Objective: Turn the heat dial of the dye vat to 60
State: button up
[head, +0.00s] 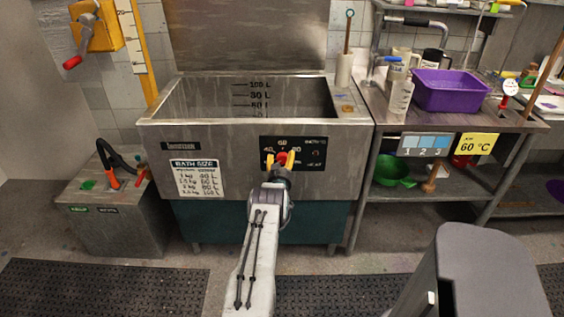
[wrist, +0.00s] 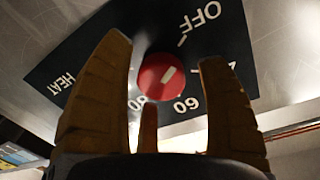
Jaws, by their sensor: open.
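The dye vat (head: 217,136) is a grey metal tub with a dark control panel (head: 312,146) on its front. The red heat dial (wrist: 153,88) sits on that panel, and in the head view it (head: 281,157) is partly covered by my gripper (head: 280,160). In the wrist view the panel appears turned over, with OFF above and 60 and 80 below the dial. The dial's white mark points up and right, roughly towards OFF. My gripper (wrist: 164,53) is open, with fingers on both sides of the dial. Whether they touch it cannot be told.
A yellow 60 °C card (head: 477,144) hangs on the shelf at the right, below a purple bin (head: 451,91). A dark grey stool-like object (head: 490,265) is in the right foreground. Dark mats cover the floor.

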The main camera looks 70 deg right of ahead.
jog(key=shift+o, duration=0.2)
jog(key=c, duration=1.3)
jog(key=shift+o, duration=0.2)
jog(key=b, duration=0.6)
jog(key=shift+f+m, duration=0.35)
jog(key=shift+m, duration=0.05)
jog(key=m+b, duration=0.1)
jog(key=b, duration=0.5)
jog(key=shift+a+b, duration=0.1)
jog(key=shift+b, duration=0.3)
jog(key=m+b, duration=0.1)
jog(key=b, duration=0.4)
jog(key=shift+w+r+m, duration=0.1)
jog(key=shift+r+m, duration=0.05)
jog(key=shift+m, duration=0.25)
jog(key=shift+m+b, duration=0.5)
jog(key=shift+b, duration=0.75)
jog(key=m+b, duration=0.2)
jog(key=b, duration=0.3)
jog(key=shift+w+y, duration=0.15)
jog(key=shift+y, duration=0.15)
jog(key=shift+m+b, duration=0.3)
jog(key=shift+b, duration=0.05)
jog(key=shift+r+m+b, duration=0.25)
jog(key=shift+m+b, duration=0.05)
jog(key=shift+b, duration=0.45)
